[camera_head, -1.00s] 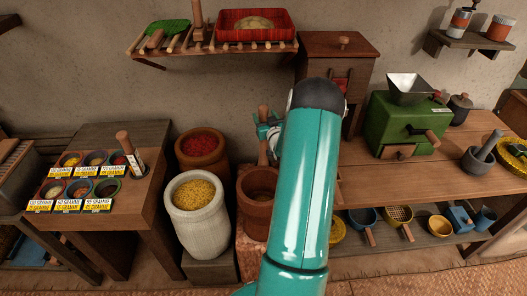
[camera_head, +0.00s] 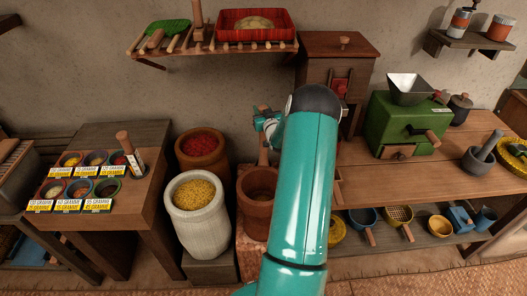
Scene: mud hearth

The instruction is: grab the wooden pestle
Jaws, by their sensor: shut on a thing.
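The wooden pestle (camera_head: 263,156) stands roughly upright in the middle of the view, over the tall brown wooden mortar (camera_head: 257,222). My gripper (camera_head: 266,121) is shut on the upper part of the pestle, and the pestle's top shows just above the jaws. My teal arm hides part of the gripper's right side and the mortar's right edge. The pestle's lower end is at the mortar's mouth; I cannot tell how deep it reaches inside.
A pale pot of yellow grain (camera_head: 196,222) and a brown pot of red grain (camera_head: 201,159) stand left of the mortar. A slatted shelf (camera_head: 165,49) hangs above. The green grinder (camera_head: 405,123) stands on the right table, and a grey mortar with its own pestle (camera_head: 478,160) lies further right.

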